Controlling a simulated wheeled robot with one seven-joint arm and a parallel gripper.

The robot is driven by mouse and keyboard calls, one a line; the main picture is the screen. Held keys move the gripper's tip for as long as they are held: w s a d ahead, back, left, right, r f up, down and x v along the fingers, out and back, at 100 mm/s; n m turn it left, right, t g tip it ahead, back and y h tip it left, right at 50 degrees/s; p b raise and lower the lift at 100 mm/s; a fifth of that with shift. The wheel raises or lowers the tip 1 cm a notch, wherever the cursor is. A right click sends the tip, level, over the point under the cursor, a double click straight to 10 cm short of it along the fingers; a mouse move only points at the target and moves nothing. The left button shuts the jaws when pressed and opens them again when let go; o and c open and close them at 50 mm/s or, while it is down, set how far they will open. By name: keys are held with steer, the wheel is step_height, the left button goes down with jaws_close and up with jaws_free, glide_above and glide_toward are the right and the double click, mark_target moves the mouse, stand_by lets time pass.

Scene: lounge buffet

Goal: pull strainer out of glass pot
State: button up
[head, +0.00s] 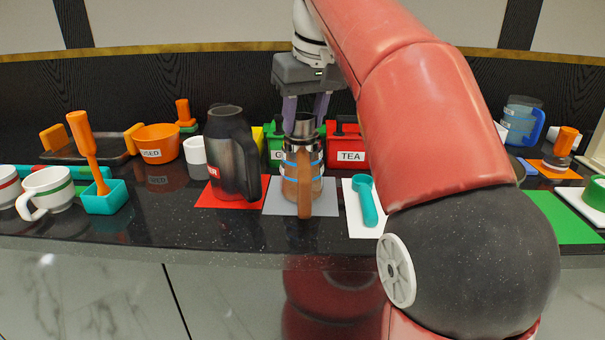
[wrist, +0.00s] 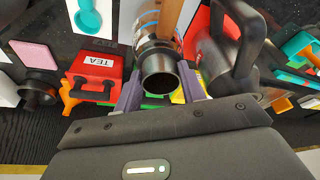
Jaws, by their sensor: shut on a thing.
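The glass pot (head: 289,190) stands upright on a grey mat, its orange-brown handle (head: 304,185) facing me. The metal strainer (head: 304,127) is a dark steel cylinder showing above the pot's rim; its lower part is hidden by the pot and handle. My gripper (head: 305,118) comes down from above, its purple fingers on both sides of the strainer. In the wrist view, my gripper (wrist: 160,94) is shut on the strainer (wrist: 160,76), whose round open mouth faces the camera. The pot (wrist: 147,20) and handle (wrist: 171,18) show beyond it.
A dark pitcher (head: 231,150) stands close on the left, on a red mat (head: 212,197). A red TEA box (head: 347,143) and a green box (head: 274,145) are behind. A teal scoop (head: 367,203) lies on a white mat to the right. The dark counter's front strip (head: 250,235) is clear.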

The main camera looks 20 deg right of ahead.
steer(key=shift+r+p, duration=0.4)
stand_by(0.3)
steer(key=o, duration=1.4)
